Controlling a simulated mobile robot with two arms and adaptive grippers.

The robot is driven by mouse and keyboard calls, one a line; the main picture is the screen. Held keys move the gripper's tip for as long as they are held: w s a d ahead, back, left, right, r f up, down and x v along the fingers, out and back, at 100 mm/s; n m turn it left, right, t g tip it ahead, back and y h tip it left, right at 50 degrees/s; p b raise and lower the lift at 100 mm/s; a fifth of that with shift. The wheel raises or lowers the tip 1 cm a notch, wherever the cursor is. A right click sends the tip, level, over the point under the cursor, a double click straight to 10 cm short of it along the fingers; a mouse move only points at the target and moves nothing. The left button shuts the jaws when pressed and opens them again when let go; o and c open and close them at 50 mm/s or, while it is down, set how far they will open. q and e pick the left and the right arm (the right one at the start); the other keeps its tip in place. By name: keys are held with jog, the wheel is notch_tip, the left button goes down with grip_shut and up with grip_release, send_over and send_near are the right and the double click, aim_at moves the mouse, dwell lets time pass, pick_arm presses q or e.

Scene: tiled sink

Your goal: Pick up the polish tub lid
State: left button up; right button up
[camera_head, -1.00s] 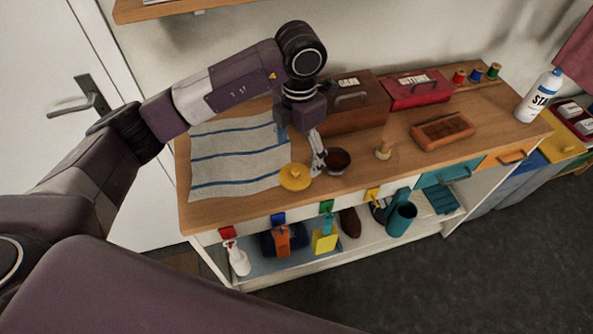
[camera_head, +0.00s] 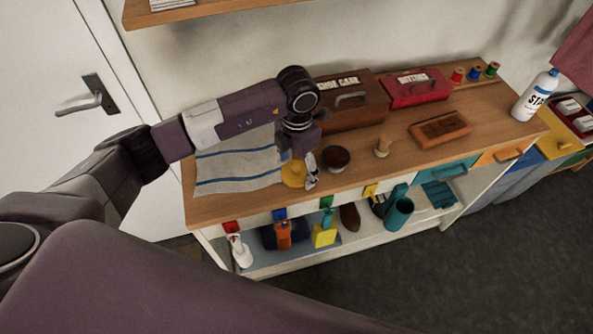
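The polish tub lid is a round yellow disc with a small knob (camera_head: 293,174), lying on the wooden counter at the front edge of the striped cloth. The round dark tub (camera_head: 336,158) stands to its right, its inside dark brown. My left gripper (camera_head: 311,178) points down at the lid's right edge, between lid and tub. Its fingertips overlap the lid's edge in the picture; whether they touch it I cannot tell. The fingers look close together, but their opening is too small to judge. My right gripper is out of view.
A striped cloth (camera_head: 235,167) covers the counter's left part. A brown shoe-care box (camera_head: 352,112) and a red box (camera_head: 416,92) stand behind.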

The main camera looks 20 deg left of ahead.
pick_arm(q)
jog(key=c, duration=0.7)
jog(key=shift+r, duration=0.1)
